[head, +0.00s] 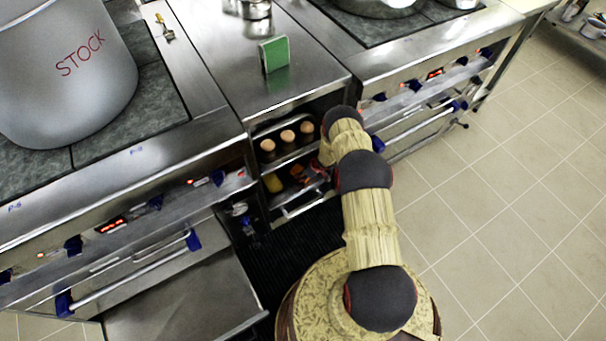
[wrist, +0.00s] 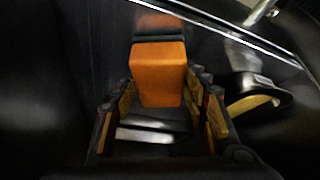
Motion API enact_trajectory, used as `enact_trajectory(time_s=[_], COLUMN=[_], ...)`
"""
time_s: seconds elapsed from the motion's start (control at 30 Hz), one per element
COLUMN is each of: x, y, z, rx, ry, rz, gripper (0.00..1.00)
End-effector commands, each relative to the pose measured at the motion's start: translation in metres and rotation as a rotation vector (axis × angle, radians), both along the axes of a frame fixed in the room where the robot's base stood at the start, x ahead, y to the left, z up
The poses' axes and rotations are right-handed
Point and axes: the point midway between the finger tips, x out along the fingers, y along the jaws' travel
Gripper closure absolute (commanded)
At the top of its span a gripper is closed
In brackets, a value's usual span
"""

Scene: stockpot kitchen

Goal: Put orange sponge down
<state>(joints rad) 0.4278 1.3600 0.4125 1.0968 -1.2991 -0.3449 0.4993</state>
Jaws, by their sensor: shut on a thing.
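The orange sponge (wrist: 160,72) is a block between the fingers of my gripper (wrist: 160,105) in the wrist view. The fingers are shut on it, one on each side. In the head view, an orange patch (head: 297,171) shows inside the lower shelf of the open cabinet between the stoves, where my arm reaches in. My arm hides most of the gripper there. I cannot tell whether the sponge touches the shelf surface.
A yellow item (head: 273,183) lies left on the lower shelf. Several brown round-topped things (head: 287,136) stand on the shelf above. A green block (head: 274,54) stands on the counter (head: 235,75). A large STOCK pot (head: 70,70) is at the left. The cabinet walls are close.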

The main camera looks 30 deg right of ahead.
Motion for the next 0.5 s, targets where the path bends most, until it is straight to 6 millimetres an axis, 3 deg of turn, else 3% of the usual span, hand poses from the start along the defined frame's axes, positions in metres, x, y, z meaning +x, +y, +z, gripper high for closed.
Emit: enact_trajectory(time_s=[0.17,0.2,0.5], x=[-0.0011,-0.0009,-0.0009], y=[0.0003,0.0001,0.0001], z=[-0.0033,-0.0030,-0.0029], rx=[0.001,0.000,0.000], ry=[0.001,0.001,0.001], rz=[0.000,0.000,0.000], gripper=[0.83,0.54,0.37])
